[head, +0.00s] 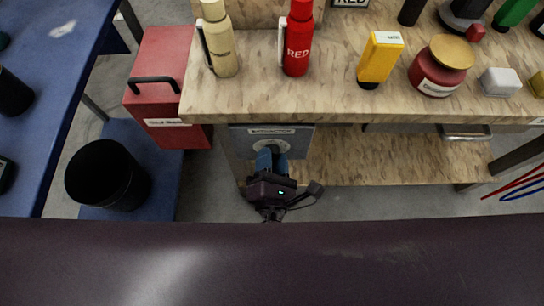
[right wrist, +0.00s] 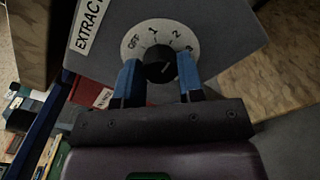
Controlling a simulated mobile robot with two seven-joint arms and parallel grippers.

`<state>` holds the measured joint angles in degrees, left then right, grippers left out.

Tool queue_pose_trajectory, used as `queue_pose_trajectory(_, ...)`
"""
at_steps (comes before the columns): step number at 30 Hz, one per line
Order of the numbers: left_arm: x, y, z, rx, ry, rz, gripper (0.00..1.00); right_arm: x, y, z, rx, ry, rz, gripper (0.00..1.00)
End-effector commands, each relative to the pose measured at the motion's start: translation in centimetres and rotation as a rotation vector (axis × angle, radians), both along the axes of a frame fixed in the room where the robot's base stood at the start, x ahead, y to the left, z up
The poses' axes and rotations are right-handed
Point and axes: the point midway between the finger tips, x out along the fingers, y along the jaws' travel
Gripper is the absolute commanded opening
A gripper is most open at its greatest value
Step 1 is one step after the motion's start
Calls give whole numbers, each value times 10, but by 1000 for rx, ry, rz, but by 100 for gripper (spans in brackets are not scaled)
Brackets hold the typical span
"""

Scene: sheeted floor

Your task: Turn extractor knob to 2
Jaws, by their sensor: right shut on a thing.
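The extractor box (head: 297,140) is a grey panel below the worktop edge in the head view. In the right wrist view, the box (right wrist: 105,62) has a label reading "EXTRACT", cut off. Its white dial (right wrist: 191,38) is marked OFF, 1, 2 and a partly hidden 3. The black extractor knob (right wrist: 160,64) sits in the dial's middle; I cannot tell clearly which mark it points to. My right gripper (head: 271,160) is at the dial, its blue fingers on both sides of the knob, shut on it; it also shows in the wrist view (right wrist: 159,80). My left gripper is not in view.
The worktop (head: 240,103) above holds a cream bottle (head: 221,45), a red bottle (head: 298,45), a yellow bottle (head: 380,60) and a red jar (head: 438,68). A red cabinet (head: 160,80) and a black bin (head: 100,175) stand left. A lower shelf (head: 400,160) lies right.

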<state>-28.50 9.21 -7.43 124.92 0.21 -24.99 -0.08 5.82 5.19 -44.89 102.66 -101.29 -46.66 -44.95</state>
Motion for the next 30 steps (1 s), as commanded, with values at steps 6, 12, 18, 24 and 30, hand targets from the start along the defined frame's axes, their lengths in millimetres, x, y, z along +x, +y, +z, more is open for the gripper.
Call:
queue_pose_trajectory(6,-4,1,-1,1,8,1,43,0,0,0,0,-1,-1,12)
queue_pose_trajectory(12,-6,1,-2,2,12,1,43,0,0,0,0,-1,-1,49)
queue_pose_trajectory(18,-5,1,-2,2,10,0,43,0,0,0,0,0,0,61)
queue_pose_trajectory(24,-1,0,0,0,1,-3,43,0,0,0,-1,0,0,61)
queue_pose_trajectory(30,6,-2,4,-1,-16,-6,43,4,-3,1,-1,-2,2,61)
